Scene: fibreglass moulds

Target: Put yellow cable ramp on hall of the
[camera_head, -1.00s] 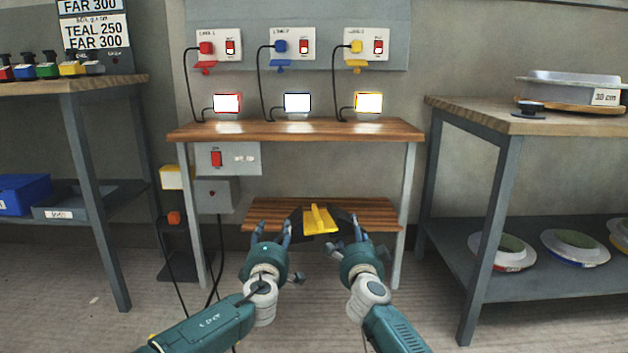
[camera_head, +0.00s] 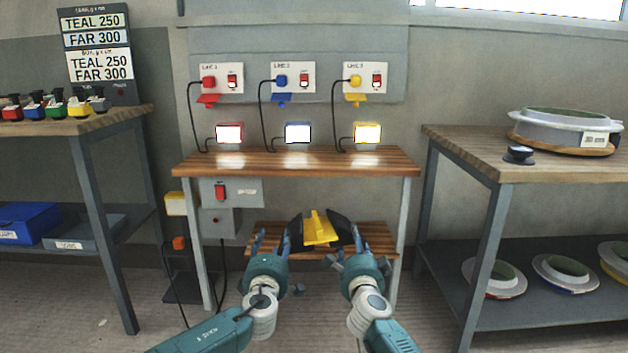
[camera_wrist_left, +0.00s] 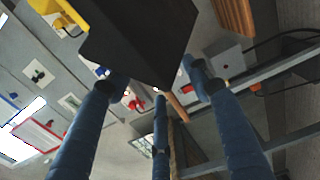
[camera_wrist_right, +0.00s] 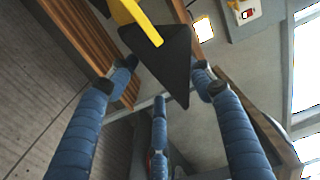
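The yellow cable ramp (camera_head: 319,231) has a yellow middle ridge and black sloping ends. It is held level between my two hands, in front of the lower wooden shelf (camera_head: 268,240). My left gripper (camera_head: 272,238) has its blue fingers around the ramp's left black end, which fills the top of the left wrist view (camera_wrist_left: 140,40). My right gripper (camera_head: 350,238) has its fingers around the right black end, also seen in the right wrist view (camera_wrist_right: 165,55). The exact finger contact is partly hidden.
The wooden bench (camera_head: 300,163) stands ahead with three lit screens and red, blue and yellow socket panels above. A left table (camera_head: 60,128) holds coloured clamps; a right table (camera_head: 470,150) holds a round mould (camera_head: 560,128). Cables hang at the bench's left leg. Floor shows between the tables.

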